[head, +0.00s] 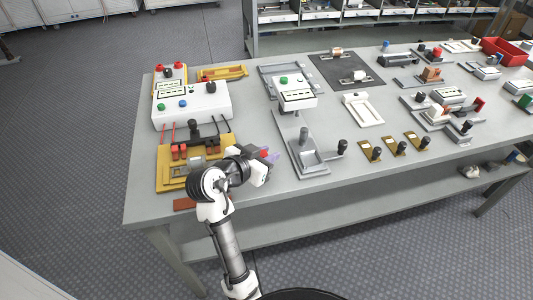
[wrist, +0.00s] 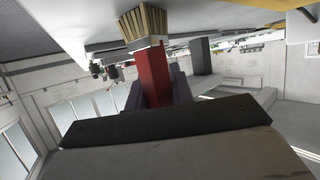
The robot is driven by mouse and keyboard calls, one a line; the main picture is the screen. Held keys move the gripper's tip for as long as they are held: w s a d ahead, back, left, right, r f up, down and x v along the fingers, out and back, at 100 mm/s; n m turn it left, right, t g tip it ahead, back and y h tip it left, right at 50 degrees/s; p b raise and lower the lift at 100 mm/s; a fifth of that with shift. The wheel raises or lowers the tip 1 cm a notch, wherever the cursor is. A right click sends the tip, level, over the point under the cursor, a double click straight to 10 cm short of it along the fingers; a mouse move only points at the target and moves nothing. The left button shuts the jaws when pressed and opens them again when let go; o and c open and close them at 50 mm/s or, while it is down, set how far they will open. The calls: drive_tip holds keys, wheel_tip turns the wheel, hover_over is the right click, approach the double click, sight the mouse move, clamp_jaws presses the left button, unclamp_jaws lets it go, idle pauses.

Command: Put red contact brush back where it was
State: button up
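The red contact brush has a red handle (wrist: 153,75) and pale bristles (wrist: 143,24) in the wrist view. The handle sits between the two purple-grey fingers of my gripper (wrist: 158,88), which look shut on it. In the head view my gripper (head: 270,156) is over the front left part of the table, right of the yellow fixture. Only a small red part of the brush (head: 263,154) shows there; the rest is hidden by the gripper or too small to tell.
The yellow fixture (head: 224,141) with red and black parts lies left of my gripper. A white box with buttons (head: 210,108) stands behind it. A grey fixture with black knob (head: 308,160) is to the right. A brown-red flat piece (head: 185,204) lies at the front edge.

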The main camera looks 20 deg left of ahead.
drive_tip(key=o, duration=0.5)
drive_tip(key=shift+r, duration=0.2)
drive_tip(key=b+v, duration=0.1)
drive_tip(key=v, duration=1.1)
drive_tip(key=shift+r+b, duration=0.1)
drive_tip(key=shift+b, duration=0.25)
